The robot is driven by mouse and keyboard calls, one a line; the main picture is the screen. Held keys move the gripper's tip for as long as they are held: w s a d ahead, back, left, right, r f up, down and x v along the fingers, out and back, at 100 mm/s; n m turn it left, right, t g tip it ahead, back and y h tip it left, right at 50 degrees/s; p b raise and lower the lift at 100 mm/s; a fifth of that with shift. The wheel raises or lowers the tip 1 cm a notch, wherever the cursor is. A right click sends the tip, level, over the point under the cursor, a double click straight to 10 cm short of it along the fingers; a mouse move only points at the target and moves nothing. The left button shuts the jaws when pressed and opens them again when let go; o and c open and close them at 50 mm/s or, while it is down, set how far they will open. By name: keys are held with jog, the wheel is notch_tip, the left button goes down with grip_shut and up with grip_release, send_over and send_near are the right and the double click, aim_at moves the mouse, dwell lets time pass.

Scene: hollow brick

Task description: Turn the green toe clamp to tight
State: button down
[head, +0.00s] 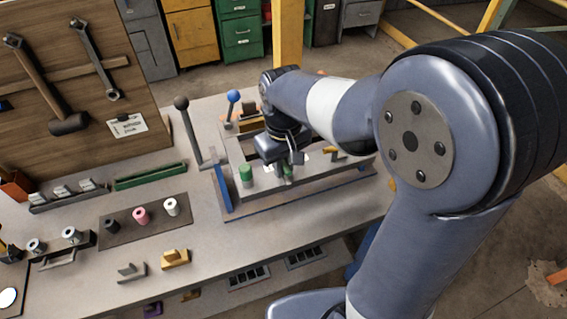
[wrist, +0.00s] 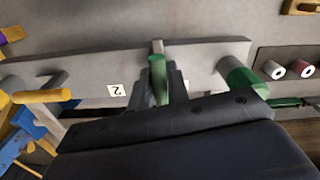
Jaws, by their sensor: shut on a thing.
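The green toe clamp (wrist: 157,68) stands on a grey fixture bar (wrist: 205,55) in the wrist view, right of a white label marked 2 (wrist: 116,90). My gripper (wrist: 160,85) is shut on it, with a dark finger on each side. In the head view my gripper (head: 283,170) reaches down at the fixture's front, and a bit of the green clamp (head: 288,172) shows by the fingers. The clamp's lower part is hidden, so I cannot tell how tight it is.
A green-topped cylinder (head: 246,175) stands just left of my gripper. A yellow clamp handle (head: 331,151) lies to the right.

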jog(key=c, duration=1.4)
grip_release()
notch_tip(320, 180, up, 11)
jog(key=shift+f, duration=0.1)
notch_tip(320, 180, down, 11)
jog(key=shift+m, duration=0.3)
